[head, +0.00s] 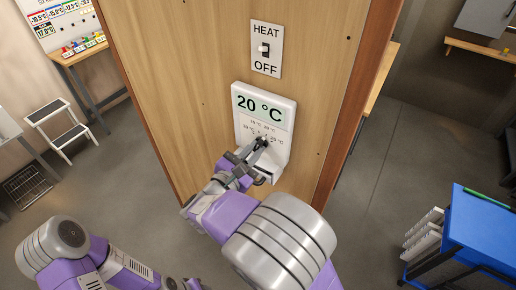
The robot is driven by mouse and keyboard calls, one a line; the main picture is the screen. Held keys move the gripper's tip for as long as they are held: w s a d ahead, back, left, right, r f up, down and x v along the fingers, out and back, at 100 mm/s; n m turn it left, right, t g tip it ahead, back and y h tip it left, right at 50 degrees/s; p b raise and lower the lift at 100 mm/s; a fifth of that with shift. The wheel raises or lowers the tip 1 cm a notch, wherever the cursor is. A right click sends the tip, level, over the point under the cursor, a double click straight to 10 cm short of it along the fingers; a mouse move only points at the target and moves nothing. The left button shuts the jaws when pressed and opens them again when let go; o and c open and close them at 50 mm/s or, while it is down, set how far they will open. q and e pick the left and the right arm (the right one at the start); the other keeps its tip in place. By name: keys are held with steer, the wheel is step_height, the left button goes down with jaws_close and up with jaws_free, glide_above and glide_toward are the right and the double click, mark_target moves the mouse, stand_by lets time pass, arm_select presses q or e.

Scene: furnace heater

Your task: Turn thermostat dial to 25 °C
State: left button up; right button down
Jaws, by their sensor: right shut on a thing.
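The white thermostat (286,128) is fixed to the wooden panel in the middle of the head view. Its green display (261,110) reads 20 °C. Small temperature marks sit under the display, partly covered. The dial (264,142) on its lower half is mostly hidden by my gripper. My right gripper (258,148) reaches up to the thermostat from below and is shut on the dial.
A HEAT/OFF switch (264,50) is above the thermostat on the wooden panel (195,70). A white step stool (62,130) stands at the left. A blue cart (480,232) stands at the lower right. The floor right of the panel is open.

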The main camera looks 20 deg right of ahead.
steer(key=shift+m+b, duration=0.45)
steer(key=shift+m, duration=0.35)
steer(key=m+b, duration=0.4)
steer(key=shift+m, duration=0.3)
